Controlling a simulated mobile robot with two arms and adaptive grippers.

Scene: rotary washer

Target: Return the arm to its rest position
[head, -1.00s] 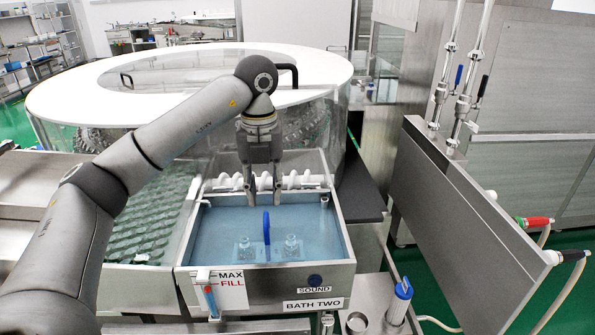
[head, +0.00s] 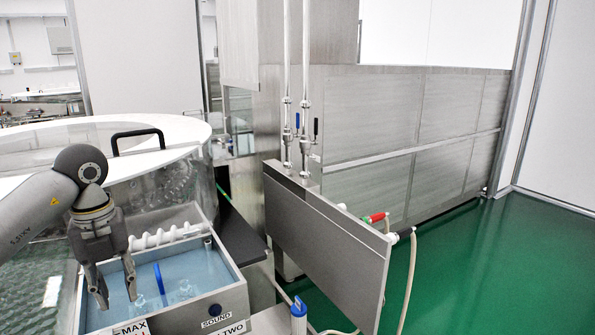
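My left arm comes in from the left edge. Its gripper (head: 118,288) hangs pointing down over the left part of the bath labelled "TWO" (head: 236,297). The two fingers are apart and nothing shows between them. A blue handle (head: 159,279) stands in the bath to the right of the fingers. Small clear glass items (head: 185,290) sit in the blue liquid near it. I cannot tell the exact height of the fingertips above the liquid. My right gripper is not in view.
The round white-topped washer (head: 180,130) with a black handle (head: 137,136) stands behind the arm. A tilted steel panel (head: 325,245) with upright pipes is right of the bath. Open green floor (head: 480,270) lies at the right.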

